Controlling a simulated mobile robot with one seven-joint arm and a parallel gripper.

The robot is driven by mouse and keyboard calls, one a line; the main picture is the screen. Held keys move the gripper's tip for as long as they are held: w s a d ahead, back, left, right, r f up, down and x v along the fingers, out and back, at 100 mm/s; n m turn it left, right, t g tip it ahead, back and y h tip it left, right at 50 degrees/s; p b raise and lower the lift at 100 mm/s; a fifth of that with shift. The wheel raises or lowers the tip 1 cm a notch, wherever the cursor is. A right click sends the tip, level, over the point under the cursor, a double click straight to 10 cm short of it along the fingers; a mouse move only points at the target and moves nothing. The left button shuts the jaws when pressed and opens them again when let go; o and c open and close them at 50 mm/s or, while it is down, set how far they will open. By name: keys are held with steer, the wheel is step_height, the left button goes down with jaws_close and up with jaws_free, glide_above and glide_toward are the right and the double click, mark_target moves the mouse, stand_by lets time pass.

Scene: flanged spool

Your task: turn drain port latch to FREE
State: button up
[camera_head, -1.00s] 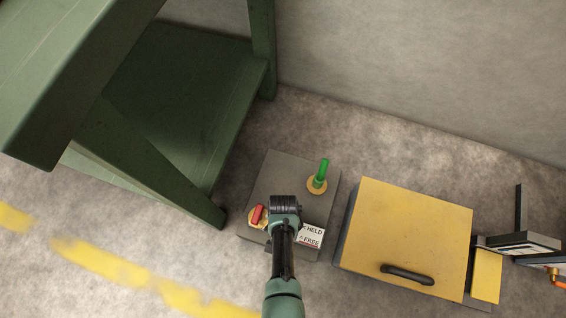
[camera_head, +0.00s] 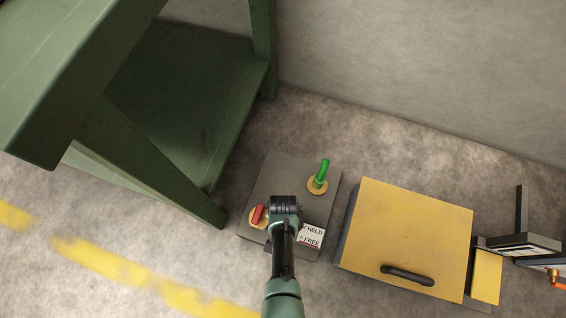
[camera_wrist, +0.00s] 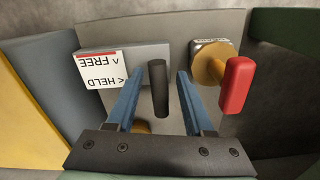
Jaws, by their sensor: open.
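A dark grey upright post (camera_wrist: 158,88) stands between the two blue fingers of my gripper (camera_wrist: 160,74) in the wrist view. The fingers are open, with a gap visible on both sides of the post. A white label (camera_wrist: 101,70) reading HELD and FREE, with arrows, is left of the fingers, upside down there; it also shows in the head view (camera_head: 311,237). In the head view my gripper (camera_head: 284,207) points down over the grey panel (camera_head: 295,180) and hides the post and its fingertips. I cannot tell the post's exact latch setting.
A red handle (camera_wrist: 236,85) on a brass disc (camera_wrist: 207,66) is close right of the fingers in the wrist view. A green handle (camera_head: 321,172) is on the panel's far side. A yellow box (camera_head: 410,235) stands right of the panel, a green bench (camera_head: 190,110) left.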

step_height(320, 180, up, 13)
steer(key=p, duration=0.8)
